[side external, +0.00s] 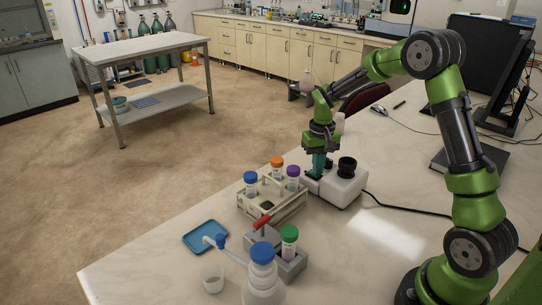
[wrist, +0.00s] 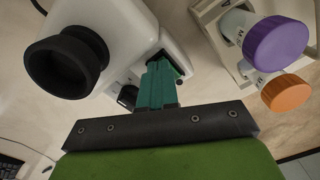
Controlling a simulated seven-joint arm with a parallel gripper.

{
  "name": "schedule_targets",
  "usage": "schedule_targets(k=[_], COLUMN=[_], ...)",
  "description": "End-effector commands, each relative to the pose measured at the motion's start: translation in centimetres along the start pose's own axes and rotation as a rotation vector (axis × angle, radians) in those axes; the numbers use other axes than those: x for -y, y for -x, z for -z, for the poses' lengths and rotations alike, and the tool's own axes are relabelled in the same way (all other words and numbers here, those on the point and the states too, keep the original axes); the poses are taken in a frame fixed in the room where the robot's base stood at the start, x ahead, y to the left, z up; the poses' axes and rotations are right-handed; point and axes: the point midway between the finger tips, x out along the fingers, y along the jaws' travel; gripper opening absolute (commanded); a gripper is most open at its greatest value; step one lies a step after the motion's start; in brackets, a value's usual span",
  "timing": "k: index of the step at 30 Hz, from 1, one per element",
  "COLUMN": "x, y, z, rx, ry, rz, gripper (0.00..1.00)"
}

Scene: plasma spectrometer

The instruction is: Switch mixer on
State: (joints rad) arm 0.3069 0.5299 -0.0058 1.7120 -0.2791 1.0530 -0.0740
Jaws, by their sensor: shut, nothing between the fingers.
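The mixer is a white box (side external: 338,188) with a black rubber cup (side external: 347,166) on top. It stands on the white table next to the tube rack. In the wrist view the mixer (wrist: 130,32) fills the upper left, with its black cup (wrist: 66,62) at the left. My gripper (side external: 318,174) points down at the rack-side end of the mixer. In the wrist view its teal fingers (wrist: 160,68) are shut together with nothing between them, at the mixer's edge. A dark knob or switch (wrist: 127,97) shows just left of the fingers. I cannot tell whether the fingers touch the mixer.
A rack (side external: 272,207) holds tubes with blue, orange and purple caps. In front are a green-capped tube (side external: 289,240), a blue-topped bottle (side external: 262,275), a beaker (side external: 212,279) and a blue tray (side external: 205,237). A black cable runs right from the mixer.

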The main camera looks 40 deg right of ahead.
Motion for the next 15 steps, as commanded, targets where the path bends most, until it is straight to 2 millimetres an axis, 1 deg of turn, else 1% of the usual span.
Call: schedule_targets(k=[9,13,15], x=[0.00,0.01,0.01], y=[-0.51,-0.24,0.24], z=[-0.01,0.02,0.06], rx=[0.000,-0.001,-0.002], ry=[0.000,0.000,0.000], rz=[0.000,0.000,0.000], gripper=[0.00,0.00,0.00])
